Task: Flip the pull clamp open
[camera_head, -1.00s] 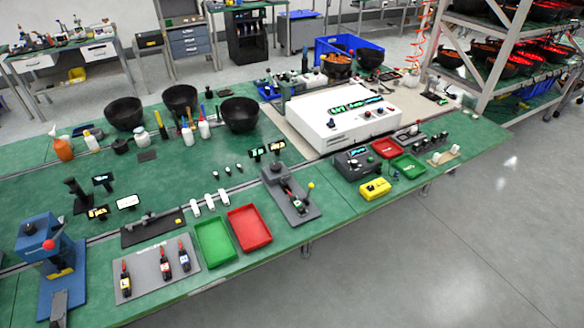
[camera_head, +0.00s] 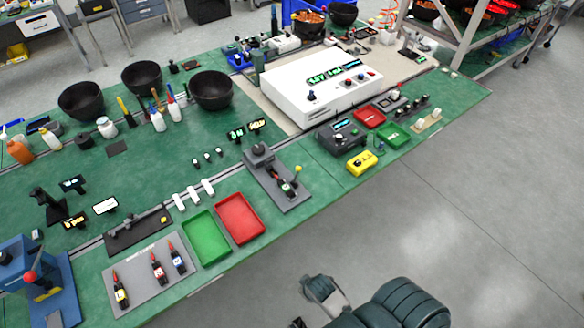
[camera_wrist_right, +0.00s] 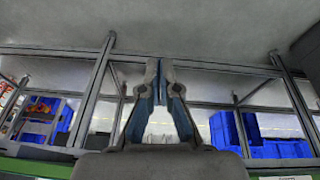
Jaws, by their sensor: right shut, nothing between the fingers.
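A grey fixture plate (camera_head: 283,188) lies near the front edge of the green bench, in the middle of the head view. It carries a dark block and a small clamp-like mechanism (camera_head: 287,187) with a yellow ball tip, which looks like the pull clamp. Its lever position is too small to tell. My right gripper (camera_wrist_right: 161,80) is shut and empty in the right wrist view, with its fingers together. Part of my right arm (camera_head: 400,303) shows at the bottom of the head view, apart from the fixture and in front of the bench. My left gripper is out of view.
A red tray (camera_head: 240,218) and a green tray (camera_head: 207,238) lie left of the fixture. A yellow box (camera_head: 361,162) and a large white instrument (camera_head: 320,85) stand to its right. A blue press (camera_head: 35,275) stands far left. The floor in front is clear.

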